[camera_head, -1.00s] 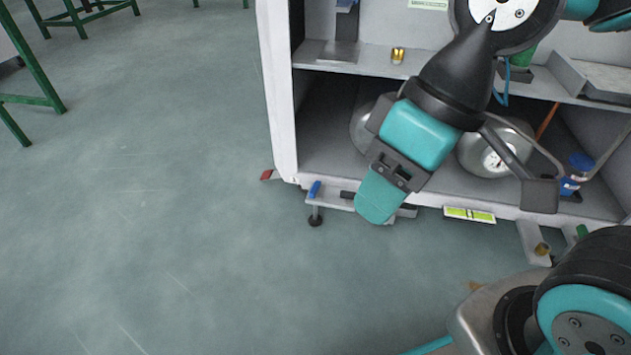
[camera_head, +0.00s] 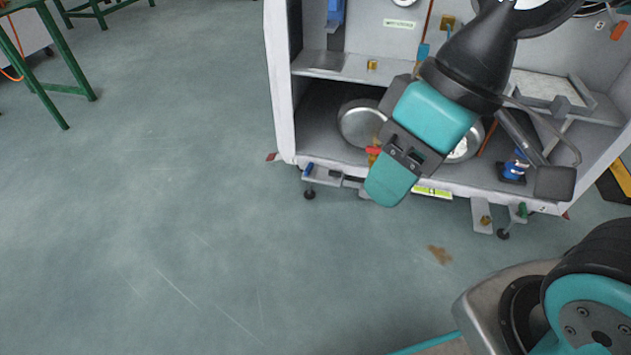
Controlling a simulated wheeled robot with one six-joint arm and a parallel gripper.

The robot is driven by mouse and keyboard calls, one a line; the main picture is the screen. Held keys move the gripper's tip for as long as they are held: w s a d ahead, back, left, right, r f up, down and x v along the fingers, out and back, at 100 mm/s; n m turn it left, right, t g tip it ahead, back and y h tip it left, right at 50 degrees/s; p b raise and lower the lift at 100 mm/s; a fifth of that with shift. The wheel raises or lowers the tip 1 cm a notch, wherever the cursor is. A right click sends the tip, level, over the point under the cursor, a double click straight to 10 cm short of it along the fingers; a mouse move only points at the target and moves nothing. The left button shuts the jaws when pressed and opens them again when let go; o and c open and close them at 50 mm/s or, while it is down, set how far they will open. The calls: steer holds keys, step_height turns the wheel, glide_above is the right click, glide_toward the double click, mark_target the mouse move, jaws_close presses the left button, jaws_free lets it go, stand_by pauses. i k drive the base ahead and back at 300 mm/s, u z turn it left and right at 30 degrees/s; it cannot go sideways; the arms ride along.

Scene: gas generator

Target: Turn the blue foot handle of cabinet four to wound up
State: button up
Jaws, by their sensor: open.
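The blue foot handle (camera_head: 309,169) stands up at the left end of a grey bracket at the cabinet's lower front left corner. A black foot (camera_head: 309,194) is below it, close to the floor. The open cabinet (camera_head: 284,110) has a white frame and grey shelves. My gripper (camera_head: 391,190) points down in front of the cabinet's lower edge, to the right of the blue handle and apart from it in the picture. It is open and nothing shows in it. One teal finger shows clearly; the other is hidden. My gripper covers part of the bracket's right side.
A green handle (camera_head: 522,210) is on another foot bracket (camera_head: 482,217) at the front right. Round metal parts (camera_head: 358,122) and a blue-topped item (camera_head: 514,167) sit on the cabinet floor. Green table legs (camera_head: 45,80) stand far left. The floor (camera_head: 180,230) in front is clear.

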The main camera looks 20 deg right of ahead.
mark_target(306, 172)
steer(key=z, duration=0.35)
steer(key=i, duration=1.1)
steer(key=u, duration=0.05)
